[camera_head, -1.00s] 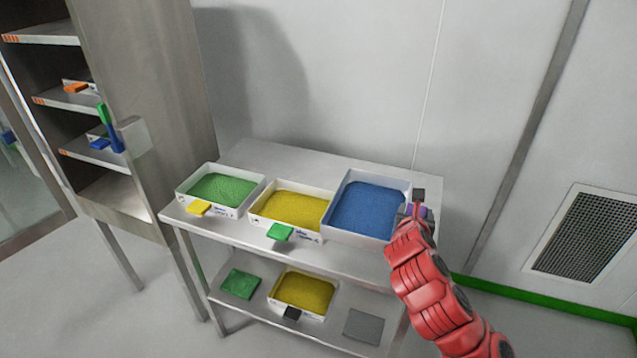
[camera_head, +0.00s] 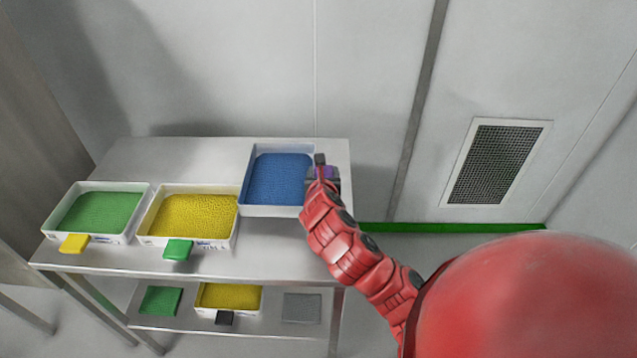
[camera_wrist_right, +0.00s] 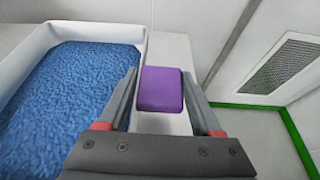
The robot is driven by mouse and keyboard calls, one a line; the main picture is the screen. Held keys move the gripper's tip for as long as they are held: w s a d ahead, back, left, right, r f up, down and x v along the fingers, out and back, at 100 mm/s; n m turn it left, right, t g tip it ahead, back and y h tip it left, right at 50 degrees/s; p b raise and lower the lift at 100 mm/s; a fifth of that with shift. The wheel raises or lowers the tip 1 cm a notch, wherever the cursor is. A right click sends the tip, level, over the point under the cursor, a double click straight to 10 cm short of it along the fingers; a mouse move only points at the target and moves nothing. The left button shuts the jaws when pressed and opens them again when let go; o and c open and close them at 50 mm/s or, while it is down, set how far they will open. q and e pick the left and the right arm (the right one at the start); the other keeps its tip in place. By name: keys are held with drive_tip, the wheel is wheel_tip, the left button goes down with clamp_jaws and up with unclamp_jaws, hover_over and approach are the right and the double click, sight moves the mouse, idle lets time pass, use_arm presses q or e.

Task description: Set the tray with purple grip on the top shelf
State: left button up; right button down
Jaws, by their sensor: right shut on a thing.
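The tray with the purple grip (camera_head: 241,192) is white and full of blue granules. It is at the right end of the upper table level, and I cannot tell whether it touches the top. Its purple grip (camera_wrist_right: 161,89) sits between the fingers of my right gripper (camera_wrist_right: 165,100), which is shut on it. In the head view my right gripper (camera_head: 321,172) is at the tray's right side, partly hiding the grip. My left gripper is out of view. The cabinet shelves are not visible now.
A green-filled tray with a yellow grip (camera_head: 74,243) and a yellow-filled tray with a green grip (camera_head: 178,249) stand left on the steel table (camera_head: 255,262). A lower level holds another yellow-filled tray (camera_head: 229,297). A wall (camera_head: 375,70) stands close behind.

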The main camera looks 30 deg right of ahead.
drive_tip(key=shift+f, duration=2.1)
drive_tip(key=shift+c, duration=0.3)
unclamp_jaws()
